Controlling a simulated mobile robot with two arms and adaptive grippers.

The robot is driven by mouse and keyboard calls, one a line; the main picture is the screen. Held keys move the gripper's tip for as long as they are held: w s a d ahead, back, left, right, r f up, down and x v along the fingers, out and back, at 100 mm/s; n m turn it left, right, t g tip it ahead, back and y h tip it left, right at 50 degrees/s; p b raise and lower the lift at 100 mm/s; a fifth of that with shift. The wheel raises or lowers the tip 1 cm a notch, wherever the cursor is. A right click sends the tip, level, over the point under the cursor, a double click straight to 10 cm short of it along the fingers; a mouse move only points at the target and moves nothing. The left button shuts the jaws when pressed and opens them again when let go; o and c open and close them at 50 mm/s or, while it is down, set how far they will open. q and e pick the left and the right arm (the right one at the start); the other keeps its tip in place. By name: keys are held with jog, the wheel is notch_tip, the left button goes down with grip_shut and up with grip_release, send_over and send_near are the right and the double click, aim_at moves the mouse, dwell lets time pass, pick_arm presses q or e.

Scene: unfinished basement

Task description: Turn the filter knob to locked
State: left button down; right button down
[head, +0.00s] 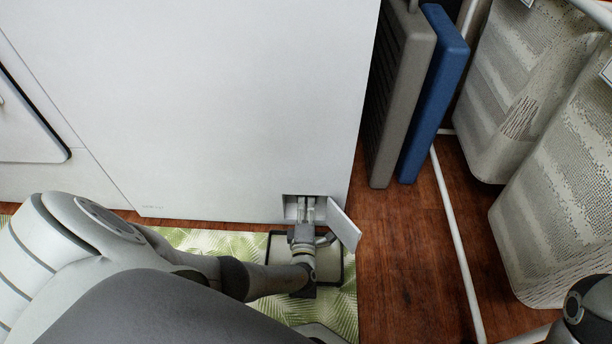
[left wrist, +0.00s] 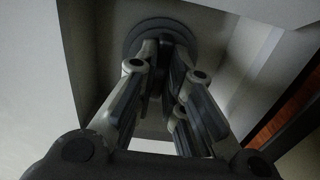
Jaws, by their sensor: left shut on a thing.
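The filter knob (left wrist: 145,32) is a dark grey round disc with a raised grip, inside a small recess low on the white appliance (head: 200,110). My left gripper (head: 306,212) reaches into the recess. In the left wrist view my left gripper (left wrist: 165,75) is shut on the knob's grip, and its fingers cover part of it. The recess's small white door (head: 344,228) stands open to the right. The knob is hidden in the head view, and I cannot tell its lock marking. My right gripper is not in view.
A shallow tray (head: 342,270) lies on a green leaf-patterned mat (head: 205,240) under the recess. A grey panel (head: 400,100) and a blue panel (head: 436,95) lean right of the appliance. A white-framed rack with pale fabric bags (head: 560,220) stands farther right. Some wooden floor between is bare.

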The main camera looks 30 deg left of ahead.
pick_arm(q)
jog(key=c, duration=1.5)
grip_release()
jog(key=shift+w, duration=0.1)
